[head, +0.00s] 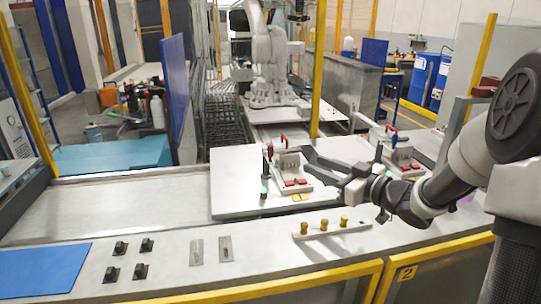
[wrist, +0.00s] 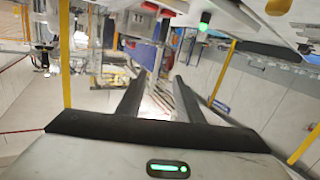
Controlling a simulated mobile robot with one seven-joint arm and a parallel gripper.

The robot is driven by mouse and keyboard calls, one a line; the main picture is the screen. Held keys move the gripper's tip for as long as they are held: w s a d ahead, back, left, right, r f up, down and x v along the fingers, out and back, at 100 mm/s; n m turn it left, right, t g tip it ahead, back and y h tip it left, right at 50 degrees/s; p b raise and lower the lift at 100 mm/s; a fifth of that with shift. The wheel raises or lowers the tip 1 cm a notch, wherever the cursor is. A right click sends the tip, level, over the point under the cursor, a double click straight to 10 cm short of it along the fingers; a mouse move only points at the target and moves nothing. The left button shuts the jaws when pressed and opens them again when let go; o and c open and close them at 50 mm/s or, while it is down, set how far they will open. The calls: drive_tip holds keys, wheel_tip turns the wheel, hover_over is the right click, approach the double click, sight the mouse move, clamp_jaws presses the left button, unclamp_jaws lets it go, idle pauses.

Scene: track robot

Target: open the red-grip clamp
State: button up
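A clamp with an upright red grip (head: 284,140) stands on a pale fixture plate left of my gripper in the head view. Red parts (wrist: 158,8) show at the top edge of that view, beyond the fingers. Neither red grip shows clearly there.
A white rack with yellow knobs (head: 324,226) lies in front of my gripper. Black blocks (head: 121,248), metal plates (head: 197,252) and a blue mat (head: 40,272) are at the front left. A yellow post (head: 318,70) rises behind the fixtures. The bench's left middle is clear.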

sight(270, 161)
drive_tip(key=shift+y, duration=0.9)
drive_tip(key=x, duration=1.1)
drive_tip(key=s+a+f+x, duration=0.1)
drive_tip(key=x, duration=0.4)
drive_tip(key=shift+w+a, duration=0.25)
drive_tip(key=shift+a, duration=0.1)
clamp_jaws()
